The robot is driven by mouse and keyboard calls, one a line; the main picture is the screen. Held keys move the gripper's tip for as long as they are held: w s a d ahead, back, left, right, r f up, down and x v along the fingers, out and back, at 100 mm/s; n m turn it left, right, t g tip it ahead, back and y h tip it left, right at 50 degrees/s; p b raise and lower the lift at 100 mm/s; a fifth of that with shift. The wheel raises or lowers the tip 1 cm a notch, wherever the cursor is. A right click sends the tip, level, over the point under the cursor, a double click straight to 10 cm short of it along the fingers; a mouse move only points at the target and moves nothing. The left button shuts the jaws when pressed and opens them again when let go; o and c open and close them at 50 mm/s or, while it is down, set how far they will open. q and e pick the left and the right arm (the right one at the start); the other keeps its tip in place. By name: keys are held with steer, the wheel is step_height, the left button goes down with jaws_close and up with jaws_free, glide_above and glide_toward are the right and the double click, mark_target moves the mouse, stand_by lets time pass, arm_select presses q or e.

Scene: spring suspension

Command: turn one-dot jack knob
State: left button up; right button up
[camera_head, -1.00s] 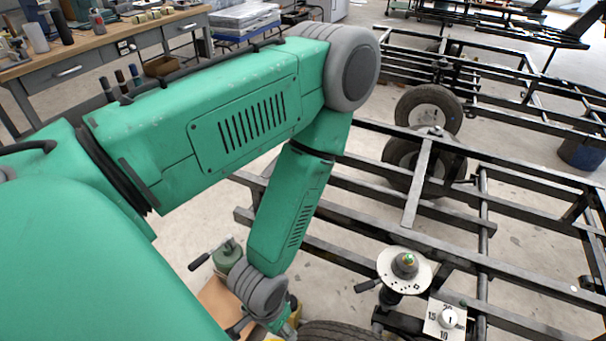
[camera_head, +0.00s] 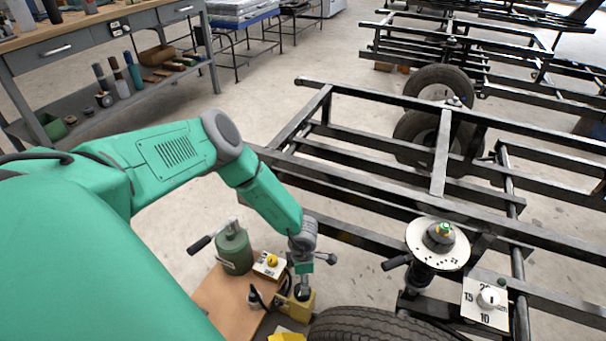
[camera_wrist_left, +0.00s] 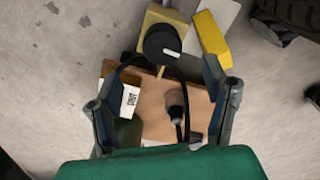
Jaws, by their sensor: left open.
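A yellow block (camera_head: 297,308) with a black knob (camera_head: 302,291) stands at the board's edge beside the tire. In the left wrist view the black knob (camera_wrist_left: 162,43) bears a white line and sits between and beyond my fingertips. A white plate with dark dots (camera_head: 437,246) carries a green-topped knob (camera_head: 441,231) at the right. I cannot tell which knob has one dot. My right gripper is out of view.
A green cylinder with a handle (camera_head: 233,250) and a white box with a yellow knob (camera_head: 270,264) stand on the brown board (camera_head: 222,293). A tire (camera_head: 385,326) is close right of my gripper. A numbered dial (camera_head: 487,300) and black frame (camera_head: 345,180) lie right.

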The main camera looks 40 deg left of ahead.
arm_select(q)
step_height(320, 180, down, 9)
steer(key=b, duration=0.3)
steer(key=shift+d+r+b, duration=0.15)
steer(key=shift+r+b, duration=0.05)
steer(key=shift+b, duration=0.2)
steer(key=shift+f, duration=0.6)
steer(key=shift+r, duration=0.1)
steer(key=shift+c, duration=0.8)
steer(key=c, duration=1)
